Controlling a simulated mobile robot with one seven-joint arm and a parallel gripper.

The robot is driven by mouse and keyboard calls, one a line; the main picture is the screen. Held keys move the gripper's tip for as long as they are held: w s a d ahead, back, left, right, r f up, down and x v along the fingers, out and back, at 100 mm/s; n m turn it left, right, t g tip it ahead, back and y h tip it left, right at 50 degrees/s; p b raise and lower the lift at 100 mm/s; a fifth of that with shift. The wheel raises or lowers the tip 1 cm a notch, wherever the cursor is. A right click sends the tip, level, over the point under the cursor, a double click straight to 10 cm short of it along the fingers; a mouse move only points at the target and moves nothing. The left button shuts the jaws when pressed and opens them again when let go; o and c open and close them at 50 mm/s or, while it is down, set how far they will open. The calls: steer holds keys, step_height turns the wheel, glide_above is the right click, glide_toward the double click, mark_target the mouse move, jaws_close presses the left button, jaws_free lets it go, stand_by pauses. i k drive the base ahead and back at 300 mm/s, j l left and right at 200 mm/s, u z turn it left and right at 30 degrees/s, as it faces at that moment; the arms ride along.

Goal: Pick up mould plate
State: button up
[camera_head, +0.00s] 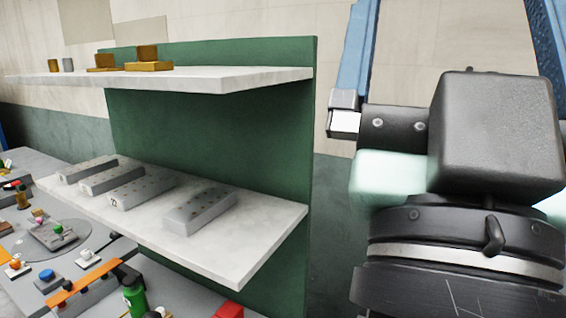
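Several grey blocks with rows of small holes or studs lie on the lower white shelf. The nearest block (200,208) is at the right, apart from a second grey block (142,190) and others further left. They look like mould plates, but I cannot tell which one the task means. My gripper (452,10) fills the right of the view, well to the right of the shelf. Its two long blue fingers stand wide apart with only wall visible between them. Their far ends run out of the top of the frame.
The upper white shelf (225,79) hangs over the lower shelf (245,255), carrying brass-coloured blocks (148,66). A green panel (220,130) backs both. Below left, a grey table holds a green bottle (134,298), an orange bar (90,278) and knobbed fixtures. The lower shelf's right front is bare.

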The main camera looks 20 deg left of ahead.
mark_target(94, 186)
steer(key=j+u, duration=0.1)
steer(key=j, duration=0.3)
steer(key=i+j+u, duration=0.15)
steer(key=j, duration=0.2)
steer(key=i+j+u, duration=0.15)
steer(key=j, duration=0.3)
steer(key=i+j+u, duration=0.15)
steer(key=i+j, duration=0.15)
steer(key=j, duration=0.15)
steer(key=i+j+u, duration=0.15)
steer(key=j, duration=0.25)
steer(key=i+j+u, duration=0.15)
steer(key=i+j, duration=0.2)
